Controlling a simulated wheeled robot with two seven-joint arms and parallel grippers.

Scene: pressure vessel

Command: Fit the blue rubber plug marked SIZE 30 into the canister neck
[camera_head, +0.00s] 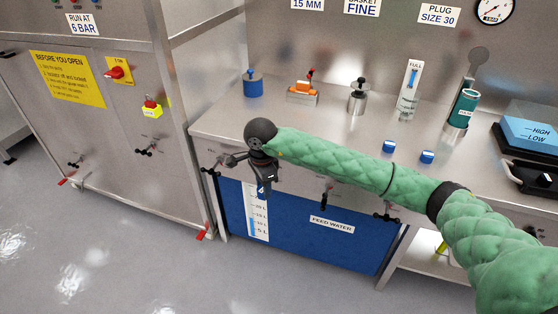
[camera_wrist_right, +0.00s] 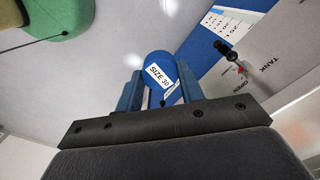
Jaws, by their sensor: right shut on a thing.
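My right gripper (camera_head: 264,186), at the end of the green arm, hangs in front of the bench's front edge, above the floor side. In the right wrist view it is shut on the blue plug (camera_wrist_right: 160,72), whose white label reads SIZE 30. The two blue fingers (camera_wrist_right: 160,92) stand on either side of the plug. In the head view the plug is mostly hidden by the gripper. A small steel canister with a dark top (camera_head: 357,99) stands on the bench; I cannot tell whether its neck is the one named. My left gripper is not in view.
A blue FEED WATER panel (camera_head: 290,232) is below.

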